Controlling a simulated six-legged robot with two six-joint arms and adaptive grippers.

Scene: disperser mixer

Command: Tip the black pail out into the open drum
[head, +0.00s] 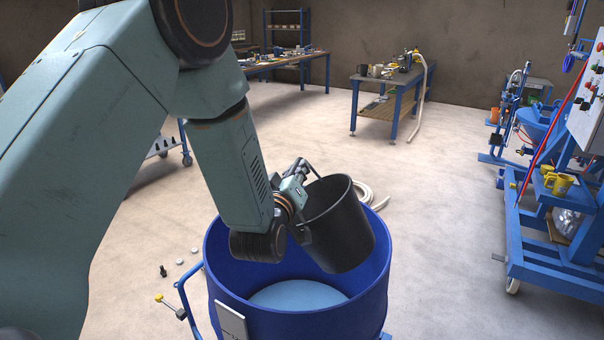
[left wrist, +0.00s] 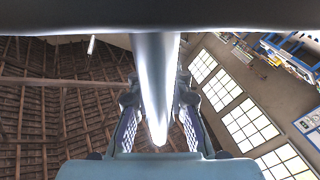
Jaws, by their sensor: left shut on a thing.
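The black pail (head: 338,226) hangs tilted over the open blue drum (head: 374,291). Its lower end dips inside the drum's rim line in the head view, and its rim is towards the upper left. A pale blue surface (head: 297,297) shows low inside the drum. My left gripper (head: 303,180) is shut on the pail at its upper left side. In the left wrist view my left gripper's fingers (left wrist: 158,115) stand either side of a shiny grey bar, with a dark edge across the top. The pail's inside is hidden. My right gripper is not in view.
A blue mixer machine (head: 560,215) on castors stands at the right. A workbench (head: 395,85) with items and a hose is at the back. Small items, including a yellow-headed one (head: 168,304), lie left of the drum. Open floor lies between.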

